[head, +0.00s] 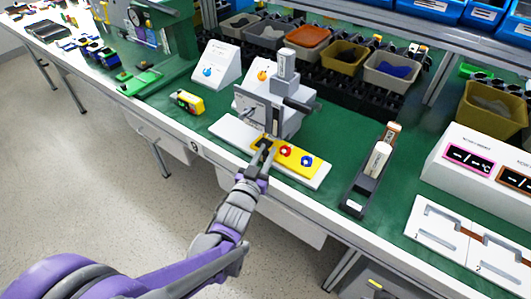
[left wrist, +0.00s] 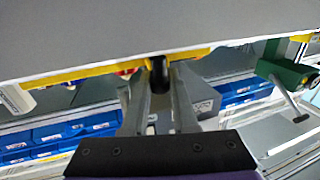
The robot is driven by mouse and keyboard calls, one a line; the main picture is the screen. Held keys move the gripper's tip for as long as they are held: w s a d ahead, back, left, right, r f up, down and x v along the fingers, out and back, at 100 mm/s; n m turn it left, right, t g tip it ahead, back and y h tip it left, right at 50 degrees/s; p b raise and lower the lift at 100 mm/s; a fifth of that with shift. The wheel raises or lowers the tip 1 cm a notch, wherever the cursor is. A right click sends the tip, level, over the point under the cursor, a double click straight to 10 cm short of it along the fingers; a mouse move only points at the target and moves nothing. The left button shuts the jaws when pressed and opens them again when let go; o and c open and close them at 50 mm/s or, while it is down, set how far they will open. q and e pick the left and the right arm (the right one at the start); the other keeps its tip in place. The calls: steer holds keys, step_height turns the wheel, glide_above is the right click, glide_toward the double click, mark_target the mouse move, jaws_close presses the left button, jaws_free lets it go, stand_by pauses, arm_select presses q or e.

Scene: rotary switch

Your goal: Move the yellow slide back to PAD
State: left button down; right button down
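The yellow slide (head: 297,165) lies on a white base plate (head: 232,131) in front of a grey machine (head: 272,108). A red knob (head: 285,151) and a blue knob (head: 307,161) sit on it. My left gripper (head: 264,145) is at the slide's left end. In the left wrist view its fingers (left wrist: 160,85) stand close on both sides of a black knob (left wrist: 159,72), with no clear gap. The slide's yellow edge (left wrist: 80,74) runs across behind the fingers. The PAD label cannot be read. My right gripper is not in view.
A yellow device (head: 188,102) stands left of the machine on the green bench. A black holder (head: 357,190) with a white block (head: 377,160) stands to the right. Bins (head: 345,55) line the back.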

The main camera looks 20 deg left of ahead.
arm_select(q)
steer(key=c, duration=1)
jaws_free()
steer(key=shift+s+d, duration=0.1)
steer(key=shift+d, duration=0.15)
steer(key=s, duration=0.7)
steer(key=s+a, duration=0.1)
steer(key=s, duration=0.2)
steer(key=shift+s+p, duration=0.4)
